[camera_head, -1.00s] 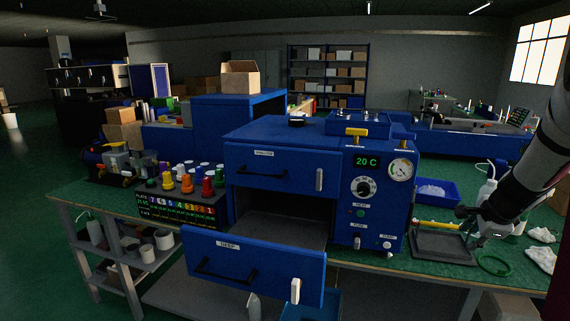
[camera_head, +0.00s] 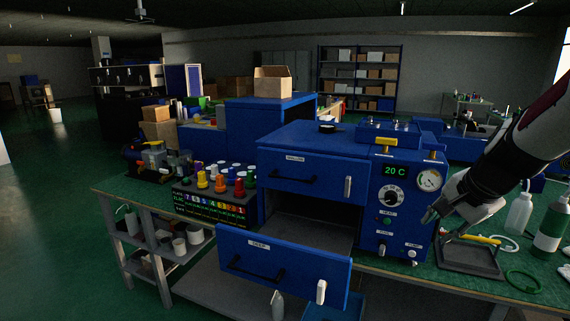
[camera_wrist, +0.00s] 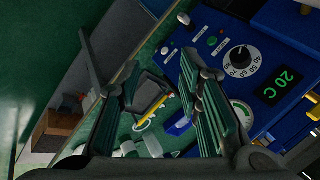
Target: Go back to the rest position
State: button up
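My gripper (camera_head: 430,214) is at the right of the head view, in front of the right edge of the blue press (camera_head: 398,225), with nothing in its grasp. In the wrist view its two ribbed fingers stand apart (camera_wrist: 160,85), with no object held between them. Beyond the fingers, the dark square tray (camera_wrist: 147,96) and a yellow tool (camera_wrist: 160,105) lie on the bench. The press's lower drawer (camera_head: 280,268) is pulled out, and its upper drawer (camera_head: 310,180) looks shut. The display (camera_head: 395,170) reads 20 C.
A rack of coloured knobs (camera_head: 215,190) stands left of the press. The dark tray (camera_head: 470,262), a white bottle (camera_head: 519,212), a green-labelled bottle (camera_head: 552,226) and a green ring (camera_head: 523,282) are on the bench at right. Open floor (camera_head: 60,230) lies at left.

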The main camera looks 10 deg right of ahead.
jog(key=s+a+r+n+g+y+p, duration=0.1)
jog(key=s+a+r+n, duration=0.3)
jog(key=s+a, duration=0.3)
jog(key=s+a+r+n+p, duration=0.25)
jog(key=s+a+n, duration=0.25)
jog(key=a, duration=0.4)
jog(key=s+a+n, duration=0.2)
jog(key=s+n, duration=0.1)
jog(key=s, duration=0.3)
jog(key=s+a+r+n+g+p, duration=0.1)
jog(key=s+a+n, duration=0.2)
jog(key=s, duration=0.3)
jog(key=shift+s, duration=0.3)
jog(key=shift+r, duration=0.15)
jog(key=shift+c, duration=0.4)
